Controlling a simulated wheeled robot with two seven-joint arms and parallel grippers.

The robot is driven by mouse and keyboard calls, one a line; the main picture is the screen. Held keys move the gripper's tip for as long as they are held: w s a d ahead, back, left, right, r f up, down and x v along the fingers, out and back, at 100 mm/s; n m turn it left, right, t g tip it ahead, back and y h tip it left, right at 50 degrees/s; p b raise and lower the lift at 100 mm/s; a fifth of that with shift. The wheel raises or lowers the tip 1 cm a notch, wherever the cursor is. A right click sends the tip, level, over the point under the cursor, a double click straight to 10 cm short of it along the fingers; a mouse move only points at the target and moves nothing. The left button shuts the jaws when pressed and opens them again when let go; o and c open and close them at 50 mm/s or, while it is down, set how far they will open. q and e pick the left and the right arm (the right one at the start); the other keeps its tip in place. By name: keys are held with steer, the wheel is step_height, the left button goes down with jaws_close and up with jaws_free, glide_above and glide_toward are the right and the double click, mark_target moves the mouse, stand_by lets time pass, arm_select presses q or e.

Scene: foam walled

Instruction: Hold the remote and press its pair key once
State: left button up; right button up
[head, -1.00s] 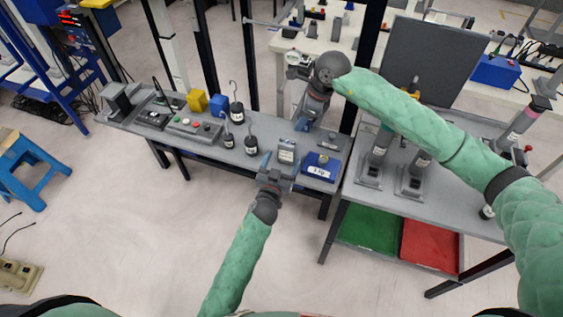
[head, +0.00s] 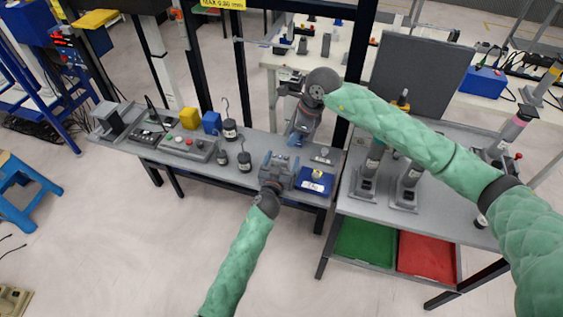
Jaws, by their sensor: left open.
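My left gripper (head: 280,160) is open at the front edge of the long grey bench, just left of the blue box. A small grey thing shows between or behind its fingers; it may be the remote, but it is too small and covered to be sure, and no pair key can be made out. My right gripper (head: 296,137) points down over the back of the bench, behind and a little right of the left one. Its fingers are too small to tell whether they are open or shut.
A blue box (head: 314,187) with a white label stands right of my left gripper. Several black hooked weights (head: 244,162) and a grey button panel (head: 187,146) stand to the left. The right table holds grey stands (head: 403,195); green (head: 366,240) and red (head: 426,252) trays lie below.

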arm_select(q)
steer(key=c, duration=1.1)
arm_select(e)
steer(key=shift+c, duration=0.3)
arm_select(q)
steer(key=shift+c, duration=0.2)
arm_select(e)
jaws_close()
